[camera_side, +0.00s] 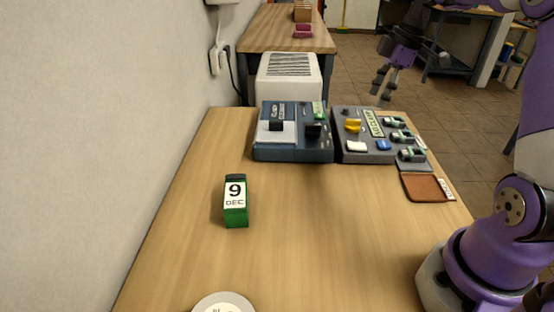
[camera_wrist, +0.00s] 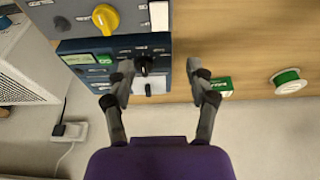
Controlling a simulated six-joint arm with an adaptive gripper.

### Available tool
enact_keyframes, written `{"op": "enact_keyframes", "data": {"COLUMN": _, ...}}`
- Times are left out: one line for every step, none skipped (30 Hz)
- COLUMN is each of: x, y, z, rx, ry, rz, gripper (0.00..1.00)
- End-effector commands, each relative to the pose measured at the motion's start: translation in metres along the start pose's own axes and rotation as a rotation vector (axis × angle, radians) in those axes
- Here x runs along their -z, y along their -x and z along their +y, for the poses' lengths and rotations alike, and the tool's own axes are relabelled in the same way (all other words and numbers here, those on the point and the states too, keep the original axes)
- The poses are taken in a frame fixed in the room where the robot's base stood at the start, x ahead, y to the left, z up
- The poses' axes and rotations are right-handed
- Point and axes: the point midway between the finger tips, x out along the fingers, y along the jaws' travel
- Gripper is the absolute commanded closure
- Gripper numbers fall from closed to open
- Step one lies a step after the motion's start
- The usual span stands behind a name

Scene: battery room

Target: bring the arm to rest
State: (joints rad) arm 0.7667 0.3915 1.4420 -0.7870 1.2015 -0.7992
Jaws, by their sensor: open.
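My purple arm reaches in from the right in the side view. My gripper (camera_side: 382,86) hangs in the air above and behind the grey panel, apart from everything. In the wrist view, its two dark fingers (camera_wrist: 158,72) are spread with nothing held between them. Beyond the fingers are the blue unit (camera_wrist: 98,48) with its black knob and part of the grey panel (camera_wrist: 72,20) with its yellow knob. In the side view, the blue unit (camera_side: 292,153) and the grey panel (camera_side: 362,156) stand side by side at the far end of the table.
A green calendar block (camera_side: 236,217) reading 9 DEC stands on the wooden table (camera_side: 320,240). A round white item (camera_side: 224,302) is at the near edge. A brown pad (camera_side: 422,188) lies at the right edge. A white vented box (camera_side: 289,78) stands behind. The table's middle is clear.

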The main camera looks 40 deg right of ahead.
Motion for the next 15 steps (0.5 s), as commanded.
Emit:
{"op": "enact_keyframes", "data": {"x": 0.0, "y": 0.0, "z": 0.0, "rx": 0.0, "ry": 0.0, "rz": 0.0, "gripper": 0.37}}
{"op": "enact_keyframes", "data": {"x": 0.0, "y": 0.0, "z": 0.0, "rx": 0.0, "ry": 0.0, "rz": 0.0, "gripper": 0.37}}
{"op": "enact_keyframes", "data": {"x": 0.0, "y": 0.0, "z": 0.0, "rx": 0.0, "ry": 0.0, "rz": 0.0, "gripper": 0.37}}
{"op": "enact_keyframes", "data": {"x": 0.0, "y": 0.0, "z": 0.0, "rx": 0.0, "ry": 0.0, "rz": 0.0, "gripper": 0.37}}
{"op": "enact_keyframes", "data": {"x": 0.0, "y": 0.0, "z": 0.0, "rx": 0.0, "ry": 0.0, "rz": 0.0, "gripper": 0.37}}
{"op": "enact_keyframes", "data": {"x": 0.0, "y": 0.0, "z": 0.0, "rx": 0.0, "ry": 0.0, "rz": 0.0, "gripper": 0.37}}
{"op": "enact_keyframes", "data": {"x": 0.001, "y": 0.0, "z": 0.0, "rx": -0.001, "ry": -0.001, "rz": 0.0, "gripper": 0.37}}
{"op": "enact_keyframes", "data": {"x": 0.002, "y": 0.001, "z": -0.001, "rx": -0.002, "ry": -0.003, "rz": 0.0, "gripper": 0.37}}
{"op": "enact_keyframes", "data": {"x": 0.005, "y": 0.002, "z": -0.003, "rx": -0.006, "ry": -0.012, "rz": 0.001, "gripper": 0.37}}
{"op": "enact_keyframes", "data": {"x": 0.009, "y": 0.003, "z": -0.006, "rx": -0.011, "ry": -0.022, "rz": 0.001, "gripper": 0.37}}
{"op": "enact_keyframes", "data": {"x": 0.015, "y": 0.004, "z": -0.011, "rx": -0.018, "ry": -0.034, "rz": 0.002, "gripper": 0.37}}
{"op": "enact_keyframes", "data": {"x": 0.025, "y": 0.007, "z": -0.019, "rx": -0.03, "ry": -0.061, "rz": 0.003, "gripper": 0.37}}
{"op": "enact_keyframes", "data": {"x": 0.033, "y": 0.01, "z": -0.027, "rx": -0.042, "ry": -0.087, "rz": 0.005, "gripper": 0.37}}
{"op": "enact_keyframes", "data": {"x": 0.042, "y": 0.012, "z": -0.036, "rx": -0.056, "ry": -0.116, "rz": 0.009, "gripper": 0.37}}
{"op": "enact_keyframes", "data": {"x": 0.053, "y": 0.015, "z": -0.051, "rx": -0.075, "ry": -0.161, "rz": 0.015, "gripper": 0.37}}
